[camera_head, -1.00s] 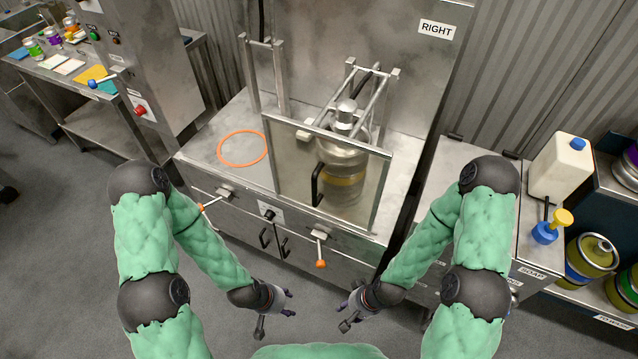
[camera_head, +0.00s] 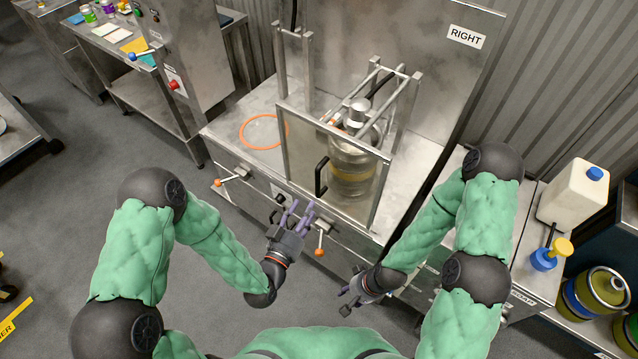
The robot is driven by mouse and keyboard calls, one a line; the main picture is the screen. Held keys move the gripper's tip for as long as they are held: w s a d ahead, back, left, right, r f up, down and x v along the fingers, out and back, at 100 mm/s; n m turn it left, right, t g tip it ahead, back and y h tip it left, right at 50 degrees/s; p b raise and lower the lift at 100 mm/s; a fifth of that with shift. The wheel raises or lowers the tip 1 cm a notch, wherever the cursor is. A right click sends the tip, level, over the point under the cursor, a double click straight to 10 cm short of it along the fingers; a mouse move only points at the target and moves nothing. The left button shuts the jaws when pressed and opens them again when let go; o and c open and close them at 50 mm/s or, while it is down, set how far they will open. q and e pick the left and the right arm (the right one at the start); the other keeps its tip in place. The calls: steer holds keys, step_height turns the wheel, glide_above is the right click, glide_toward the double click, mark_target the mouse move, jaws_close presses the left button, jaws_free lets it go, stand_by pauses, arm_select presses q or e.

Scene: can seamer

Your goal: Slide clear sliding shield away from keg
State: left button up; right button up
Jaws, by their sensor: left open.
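The clear sliding shield (camera_head: 345,198) is a framed transparent panel standing upright at the front of the steel machine. A black handle (camera_head: 320,178) is on its left part. The metal keg (camera_head: 352,165) stands behind the shield and shows through it. My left gripper (camera_head: 293,211) is open and empty, fingers pointing up, in front of the cabinet, below and left of the handle and apart from it. My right gripper (camera_head: 351,299) is low in front of the cabinet, away from the shield; whether it is open or shut is unclear.
An orange ring (camera_head: 264,131) lies on the steel counter left of the shield. Levers with orange knobs (camera_head: 319,252) stick out of the cabinet front. A white jug (camera_head: 572,194) and a blue and yellow pump bottle (camera_head: 551,254) stand at the right.

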mark_target(318, 186)
arm_select(q)
steer(key=b+x, duration=0.1)
steer(key=x, duration=0.9)
steer(key=shift+f, duration=0.15)
jaws_close()
